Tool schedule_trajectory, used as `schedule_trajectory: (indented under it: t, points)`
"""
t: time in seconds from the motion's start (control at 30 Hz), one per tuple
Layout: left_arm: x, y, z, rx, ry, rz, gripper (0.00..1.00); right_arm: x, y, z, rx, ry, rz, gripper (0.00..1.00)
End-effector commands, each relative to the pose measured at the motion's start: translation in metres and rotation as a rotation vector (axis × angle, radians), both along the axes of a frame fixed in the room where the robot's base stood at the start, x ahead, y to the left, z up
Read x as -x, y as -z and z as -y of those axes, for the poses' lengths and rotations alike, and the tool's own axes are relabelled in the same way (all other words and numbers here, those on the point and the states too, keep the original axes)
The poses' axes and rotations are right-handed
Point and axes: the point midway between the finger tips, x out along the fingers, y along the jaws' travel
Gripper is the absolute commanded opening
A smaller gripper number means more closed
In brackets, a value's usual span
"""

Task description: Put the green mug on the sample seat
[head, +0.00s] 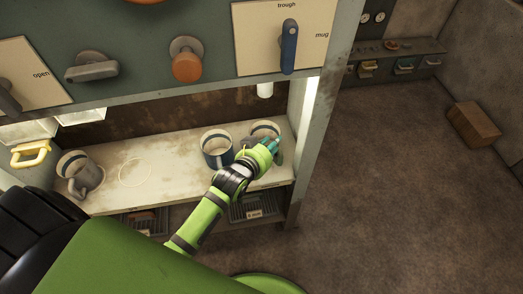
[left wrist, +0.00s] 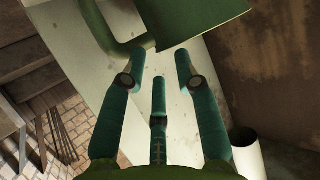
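The green mug (left wrist: 190,20) is at the top of the left wrist view, with its curved handle (left wrist: 122,45) to the left. In the head view the mug at the bench's right end (head: 266,129) is partly hidden by my left gripper (head: 273,146). The left gripper's teal fingers (left wrist: 158,82) are spread open and empty, with the mug just beyond their tips. A pale ring (head: 135,172) lies on the bench left of centre; I cannot tell whether it is the sample seat. My right gripper is not in view.
A blue mug (head: 217,149) stands just left of my gripper, and a grey mug (head: 79,174) at the bench's left end. A white spout (head: 264,90) hangs above the right end, beside a post (head: 315,110). The bench middle (head: 165,165) is clear.

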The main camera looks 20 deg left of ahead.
Motion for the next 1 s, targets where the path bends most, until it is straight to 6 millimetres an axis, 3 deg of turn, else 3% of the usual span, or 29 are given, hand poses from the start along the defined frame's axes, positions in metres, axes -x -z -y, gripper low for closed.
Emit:
schedule_trajectory:
  t: [0.2,0.4,1.0]
  points:
    - [0.044,-0.021,-0.006,0.000,0.000,-0.002,0.31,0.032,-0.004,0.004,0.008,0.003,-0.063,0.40]
    - [0.066,-0.031,-0.009,-0.001,-0.001,-0.001,0.31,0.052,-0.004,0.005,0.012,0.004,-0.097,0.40]
    - [0.070,-0.033,-0.009,0.000,0.000,0.000,0.31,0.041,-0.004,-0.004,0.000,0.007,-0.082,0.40]
